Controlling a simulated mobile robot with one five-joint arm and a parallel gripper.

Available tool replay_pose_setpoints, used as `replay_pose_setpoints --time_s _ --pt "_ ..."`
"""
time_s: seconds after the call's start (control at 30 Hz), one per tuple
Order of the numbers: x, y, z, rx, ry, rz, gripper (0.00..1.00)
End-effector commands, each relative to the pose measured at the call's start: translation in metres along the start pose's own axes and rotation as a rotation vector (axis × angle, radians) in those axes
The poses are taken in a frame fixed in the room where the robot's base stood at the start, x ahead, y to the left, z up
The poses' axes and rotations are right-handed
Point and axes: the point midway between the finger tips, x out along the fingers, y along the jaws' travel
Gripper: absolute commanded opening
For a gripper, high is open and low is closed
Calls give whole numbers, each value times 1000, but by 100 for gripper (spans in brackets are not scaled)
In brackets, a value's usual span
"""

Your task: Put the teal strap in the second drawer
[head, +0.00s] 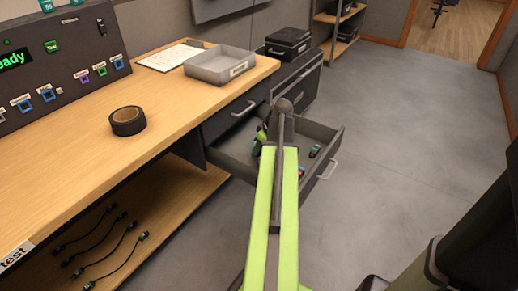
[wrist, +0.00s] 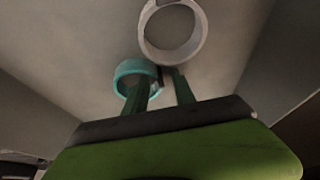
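The teal strap (wrist: 127,71) is a small rolled ring in the wrist view, above pale grey drawer surfaces. My gripper (wrist: 160,78) has two dark green fingers with a gap between them. The left finger overlaps the strap, and the right finger is just to its right. I cannot tell whether either finger touches it. In the head view my gripper (head: 261,137) is down at the open drawer (head: 327,178), the one below a shut upper drawer (head: 236,112). My arm hides part of the drawer, and the strap is not clearly seen there.
A pale grey ring (wrist: 172,32) is beside the strap. Small coloured items (head: 315,151) lie in the drawer. On the bench are a black tape roll (head: 127,121), a grey tray (head: 219,65) and a control panel (head: 60,65). Floor right of the drawer is clear.

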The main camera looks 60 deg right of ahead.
Motion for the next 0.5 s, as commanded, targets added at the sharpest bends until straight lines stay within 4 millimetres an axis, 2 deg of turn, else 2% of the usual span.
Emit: replay_pose_setpoints --time_s 0.17,0.27,0.5 --pt "-4 0 -1 0 0 0 32" --pt "-15 0 -2 1 0 0 32" --pt "-66 -1 -4 2 0 0 32"
